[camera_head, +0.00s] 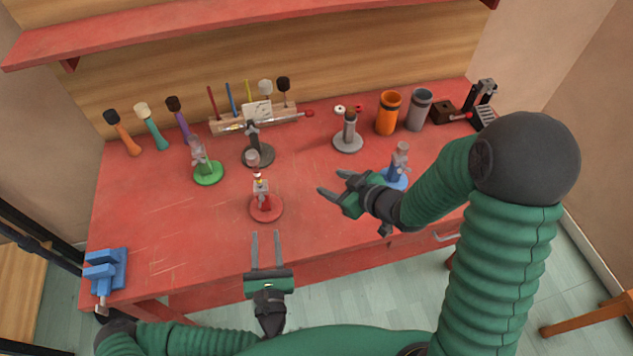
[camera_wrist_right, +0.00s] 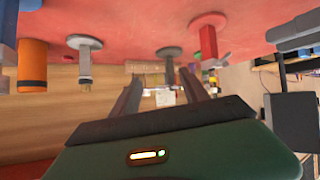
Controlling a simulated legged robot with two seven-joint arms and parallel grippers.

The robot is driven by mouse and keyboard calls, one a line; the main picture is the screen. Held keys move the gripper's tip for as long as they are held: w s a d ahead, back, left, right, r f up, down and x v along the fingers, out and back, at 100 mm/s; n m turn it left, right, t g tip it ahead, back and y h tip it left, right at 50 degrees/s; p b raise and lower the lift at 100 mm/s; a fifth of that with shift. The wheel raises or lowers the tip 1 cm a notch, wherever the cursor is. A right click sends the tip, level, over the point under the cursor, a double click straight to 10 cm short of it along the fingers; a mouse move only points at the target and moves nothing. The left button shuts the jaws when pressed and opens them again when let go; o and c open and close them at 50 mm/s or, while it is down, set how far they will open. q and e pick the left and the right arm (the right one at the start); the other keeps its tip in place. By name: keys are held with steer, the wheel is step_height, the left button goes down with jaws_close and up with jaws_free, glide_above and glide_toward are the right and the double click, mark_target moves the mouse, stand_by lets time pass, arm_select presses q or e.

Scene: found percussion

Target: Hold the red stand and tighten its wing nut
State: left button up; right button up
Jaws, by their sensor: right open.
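The red stand (camera_head: 266,207) stands upright near the middle front of the red table, with a short post and a pale piece at its top. In the right wrist view the red stand (camera_wrist_right: 208,42) hangs upside down right of centre. Its wing nut is too small to make out clearly. My left gripper (camera_head: 266,235) is open and empty, in front of the stand, with its fingers pointing toward it. My right gripper (camera_head: 328,181) is open and empty, to the right of the stand and apart from it. Its fingers (camera_wrist_right: 172,98) point past the stand in the wrist view.
A green stand (camera_head: 208,173), a dark stand (camera_head: 258,155) and a grey stand (camera_head: 348,141) are behind. A blue stand (camera_head: 397,181) is partly hidden by my right gripper. An orange cup (camera_head: 387,115) is at the back; a blue vise (camera_head: 106,270) is at front left.

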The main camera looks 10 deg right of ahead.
mark_target(258, 161)
steer(key=s+a+r+n+t+y, duration=0.1)
steer(key=s+a+r+n+y, duration=0.15)
steer(key=a+r+y, duration=0.5)
steer(key=shift+y, duration=0.45)
steer(key=x, duration=1.4)
steer(key=shift+w+f, duration=0.3)
steer(key=shift+f, duration=0.05)
steer(key=shift+w, duration=0.5)
steer(key=shift+a, duration=0.2)
steer(key=shift+c, duration=0.3)
steer(key=shift+a, duration=0.2)
steer(key=c, duration=0.5)
steer(key=shift+d, duration=0.1)
jaws_close()
arm_select(q)
steer(key=shift+s+a, duration=0.1)
steer(key=shift+a, duration=0.1)
arm_select(e)
steer(key=shift+d, duration=0.1)
